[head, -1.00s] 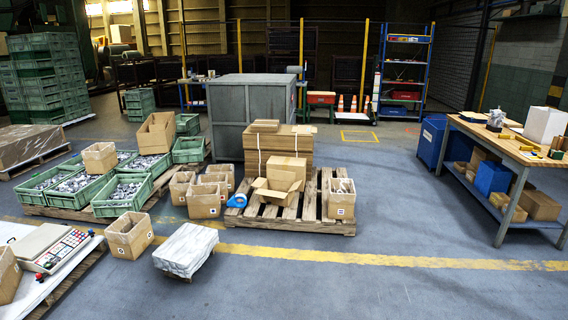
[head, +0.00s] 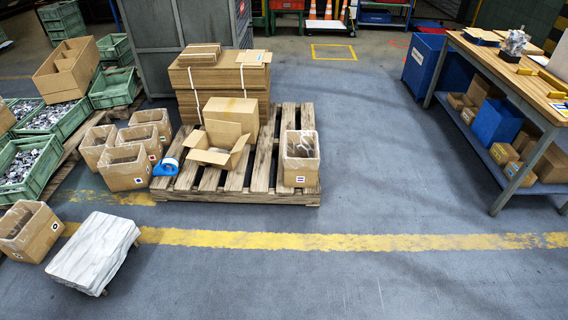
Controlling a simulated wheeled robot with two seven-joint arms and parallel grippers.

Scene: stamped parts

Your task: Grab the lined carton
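An open carton (head: 300,158) with what looks like a clear plastic liner stands upright on the right end of the wooden pallet (head: 308,198). Some grey content shows inside it, and a small label with a dark mark is low on its front. Other open cartons that may also be lined stand on the floor left of the pallet: one at the front (head: 126,168), one behind it (head: 151,122) and one at the left (head: 95,145). Another open carton (head: 32,232) stands at the lower left. Neither of my grippers is in view.
A white-topped block (head: 93,247) stands front left. A workbench (head: 505,75) is at right. The floor between is clear.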

